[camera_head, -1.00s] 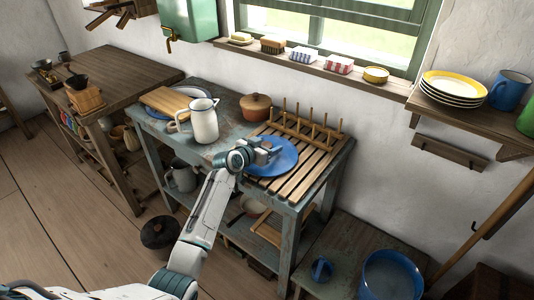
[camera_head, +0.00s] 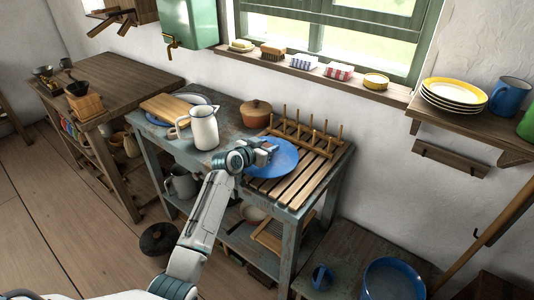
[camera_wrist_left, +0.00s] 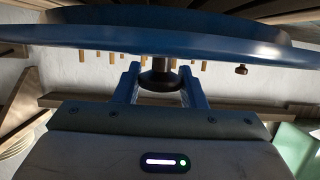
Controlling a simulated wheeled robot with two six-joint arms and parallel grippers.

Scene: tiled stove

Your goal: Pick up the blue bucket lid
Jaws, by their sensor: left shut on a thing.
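The blue lid (camera_head: 284,161) is at the drying rack on the worktable in the head view. My left gripper (camera_head: 265,149) reaches over it from the left and is shut on its knob, hiding part of the lid's upper side. In the left wrist view the blue lid (camera_wrist_left: 225,40) fills the top, with its dark knob (camera_wrist_left: 160,77) between the two blue fingers (camera_wrist_left: 160,88). I cannot tell whether the lid touches the slats. The blue bucket (camera_head: 392,279) stands open on the low table at lower right. My right gripper is not in view.
The slatted drying rack (camera_head: 308,170) has a row of upright pegs (camera_head: 305,132) just behind the lid. A white enamel jug (camera_head: 204,128) and a brown lidded pot (camera_head: 256,113) stand to its left. A blue mug (camera_head: 322,277) sits beside the bucket.

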